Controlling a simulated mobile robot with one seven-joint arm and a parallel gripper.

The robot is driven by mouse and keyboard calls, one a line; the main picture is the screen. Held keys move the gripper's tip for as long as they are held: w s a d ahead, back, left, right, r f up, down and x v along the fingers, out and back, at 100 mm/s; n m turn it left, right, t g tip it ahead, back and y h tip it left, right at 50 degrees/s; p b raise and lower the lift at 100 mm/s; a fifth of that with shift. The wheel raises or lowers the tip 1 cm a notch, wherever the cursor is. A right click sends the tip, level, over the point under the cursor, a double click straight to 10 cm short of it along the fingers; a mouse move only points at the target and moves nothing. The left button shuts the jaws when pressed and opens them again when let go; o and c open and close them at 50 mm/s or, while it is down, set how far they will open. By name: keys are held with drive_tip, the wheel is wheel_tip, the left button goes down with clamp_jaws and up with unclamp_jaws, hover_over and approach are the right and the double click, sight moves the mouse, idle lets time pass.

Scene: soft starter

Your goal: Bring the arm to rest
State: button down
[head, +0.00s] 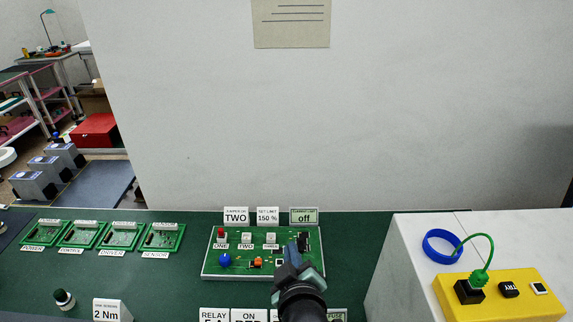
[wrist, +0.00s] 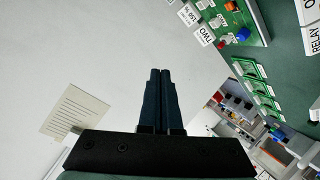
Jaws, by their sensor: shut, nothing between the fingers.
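My gripper (head: 291,257) is in front of the lower right part of the green control board (head: 216,271) in the head view and hides some of it. In the wrist view my gripper (wrist: 160,72) has its two dark fingers together, with nothing between them. The fingers stand out against the pale wall (wrist: 80,60). The board (wrist: 262,28) shows at the upper right of the wrist view, apart from the fingertips. In the head view it carries a red button, pale buttons, a blue knob and an orange part.
Small green boards (head: 160,238) lie in a row at left. A yellow box (head: 500,300) with a green cable and a blue ring (head: 428,248) sit on the white block at right. Signs (head: 236,217) stand behind the board. A "2 Nm" sign (head: 106,311) stands at front left.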

wheel_tip(320, 180, up, 27)
drive_tip(key=m+t, duration=0.4)
drive_tip(key=t, duration=0.3)
drive_tip(key=s+r+m+t, duration=0.2)
drive_tip(key=s+r+t, duration=0.1)
drive_tip(key=s+r, duration=0.4)
drive_tip(key=s+a+r+m+t+h+b, duration=0.1)
drive_tip(key=s+r+m+t, duration=0.1)
drive_tip(key=s+r, duration=0.6)
wheel_tip(320, 180, up, 6)
drive_tip(key=shift+r+m+t, duration=0.1)
drive_tip(key=shift+m+t, duration=0.2)
drive_tip(key=shift+t, duration=0.5)
